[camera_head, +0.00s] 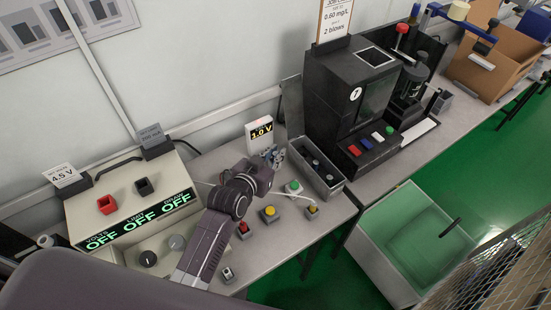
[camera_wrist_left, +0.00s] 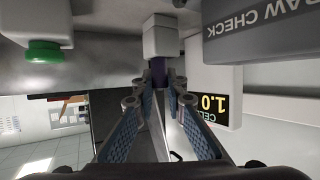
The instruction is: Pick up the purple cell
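The purple cell (camera_wrist_left: 159,71) shows in the left wrist view as a short dark-purple cylinder below a white block (camera_wrist_left: 161,38). My left gripper (camera_wrist_left: 160,84) is open. Its two blue-padded fingers reach toward the cell, one on each side, with gaps visible beside it; I cannot tell whether the tips overlap it in depth. In the head view my left gripper (camera_head: 276,156) is at the foot of a small white tester (camera_head: 262,136) whose display reads 1.0 V. The cell cannot be made out there. My right gripper is not in view.
A grey open-topped bin (camera_head: 318,170) stands just right of the gripper. A power supply (camera_head: 130,200) is left; a black machine (camera_head: 350,100) is right.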

